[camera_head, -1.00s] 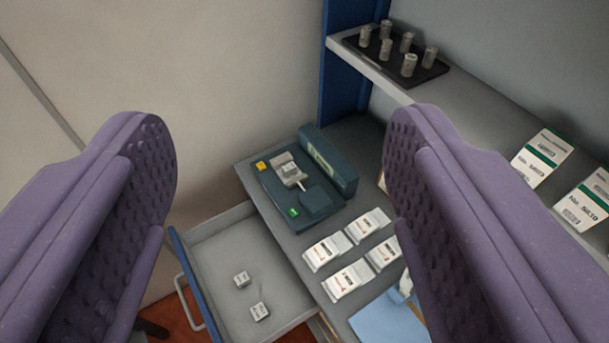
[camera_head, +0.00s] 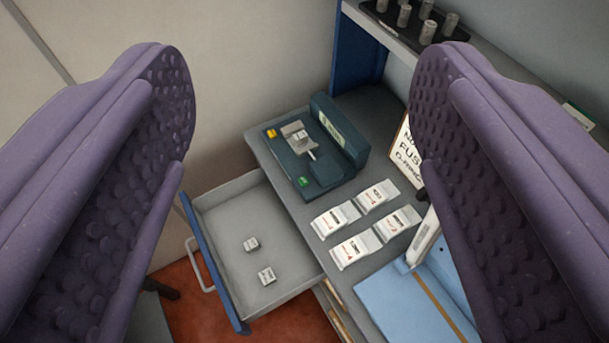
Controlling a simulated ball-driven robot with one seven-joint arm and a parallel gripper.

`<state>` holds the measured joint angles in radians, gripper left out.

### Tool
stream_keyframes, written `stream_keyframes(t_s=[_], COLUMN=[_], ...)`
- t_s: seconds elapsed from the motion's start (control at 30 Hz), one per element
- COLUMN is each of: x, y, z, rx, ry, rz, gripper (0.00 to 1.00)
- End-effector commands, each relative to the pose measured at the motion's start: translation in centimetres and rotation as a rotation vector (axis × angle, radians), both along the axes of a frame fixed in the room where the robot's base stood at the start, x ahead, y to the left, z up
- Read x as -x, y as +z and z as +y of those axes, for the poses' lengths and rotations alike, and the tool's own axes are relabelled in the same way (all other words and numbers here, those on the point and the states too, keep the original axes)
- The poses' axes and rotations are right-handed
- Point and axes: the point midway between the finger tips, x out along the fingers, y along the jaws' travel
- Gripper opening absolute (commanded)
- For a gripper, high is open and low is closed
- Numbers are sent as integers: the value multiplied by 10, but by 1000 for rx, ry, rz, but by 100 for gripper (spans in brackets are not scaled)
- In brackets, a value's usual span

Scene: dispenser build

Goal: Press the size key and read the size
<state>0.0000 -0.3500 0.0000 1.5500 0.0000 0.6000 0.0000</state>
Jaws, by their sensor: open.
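My gripper (camera_head: 305,175) is open and empty, its two purple padded fingers at the left and right of the view. Between and beyond them, a dark teal device (camera_head: 325,172) sits on the grey counter. It has a yellow key (camera_head: 271,133) at its far left corner and a green key (camera_head: 304,182) at its near edge. A small grey piece (camera_head: 297,135) rests on the device beside a metal slide. A pale display strip (camera_head: 332,128) is on its raised back block; I cannot read it. Which key is the size key I cannot tell. The gripper is apart from the device.
Several white packets (camera_head: 341,218) lie on the counter. A blue mat (camera_head: 415,300) is at the front right, and a lettered sign (camera_head: 405,155) stands partly behind the right finger. An open drawer (camera_head: 215,205) holds two small blocks (camera_head: 266,276). A shelf with a dark tray (camera_head: 395,22) is above.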

Motion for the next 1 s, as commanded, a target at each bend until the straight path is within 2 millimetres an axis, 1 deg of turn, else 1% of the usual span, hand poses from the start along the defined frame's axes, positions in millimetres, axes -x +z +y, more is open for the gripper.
stream_keyframes(t_s=[0.4,0.47,0.5,0.57,0.6,0.7,1.0], x=[0,0,0,0,0,0,0], y=[0,0,0,0,0,0,0], z=[0,0,0,0,0,0,0], rx=[0,0,0,0,0,0,0], ry=[0,0,0,0,0,0,0], rz=[0,0,0,0,0,0,0], gripper=[68,54,45,31,22,0,0])
